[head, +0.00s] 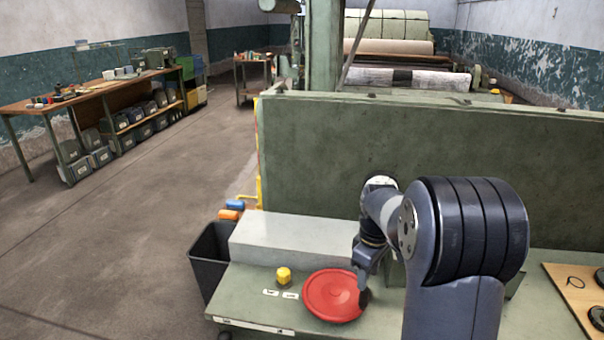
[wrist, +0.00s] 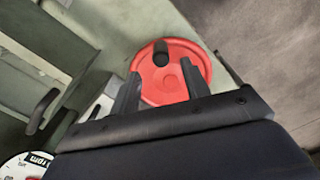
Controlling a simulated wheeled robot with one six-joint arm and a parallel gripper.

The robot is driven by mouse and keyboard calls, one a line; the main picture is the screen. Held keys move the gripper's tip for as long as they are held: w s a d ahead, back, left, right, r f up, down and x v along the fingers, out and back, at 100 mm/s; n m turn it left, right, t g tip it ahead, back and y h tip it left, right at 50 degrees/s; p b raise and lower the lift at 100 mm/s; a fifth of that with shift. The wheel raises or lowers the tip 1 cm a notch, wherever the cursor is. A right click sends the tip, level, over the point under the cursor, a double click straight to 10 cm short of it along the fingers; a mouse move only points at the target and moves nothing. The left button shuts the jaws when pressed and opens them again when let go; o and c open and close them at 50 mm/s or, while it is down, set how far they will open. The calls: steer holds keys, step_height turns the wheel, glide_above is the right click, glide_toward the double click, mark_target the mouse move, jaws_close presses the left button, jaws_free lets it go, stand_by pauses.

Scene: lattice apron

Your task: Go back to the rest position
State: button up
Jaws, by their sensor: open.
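My gripper (head: 363,288) is at the right edge of a red disc (head: 328,296) on the green bench top, in the head view. In the wrist view my gripper (wrist: 160,69) is open, its two dark fingers spread in front of the red disc (wrist: 176,88). A black knob (wrist: 161,52) on the disc shows between and just beyond the fingertips. Nothing is held between the fingers. Whether the fingers touch the disc, I cannot tell. My arm hides part of the bench behind it.
A yellow knob (head: 284,275) and white labels sit left of the disc. A grey block (head: 290,238) and a tall green panel (head: 440,160) stand behind. A black bin (head: 208,262) is at the left, a wooden board (head: 568,290) at the right.

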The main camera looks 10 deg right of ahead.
mark_target(364, 297)
step_height(364, 297, down, 9)
steer(key=shift+r+p, duration=0.1)
steer(key=shift+p, duration=0.2)
steer(key=shift+s+a, duration=0.1)
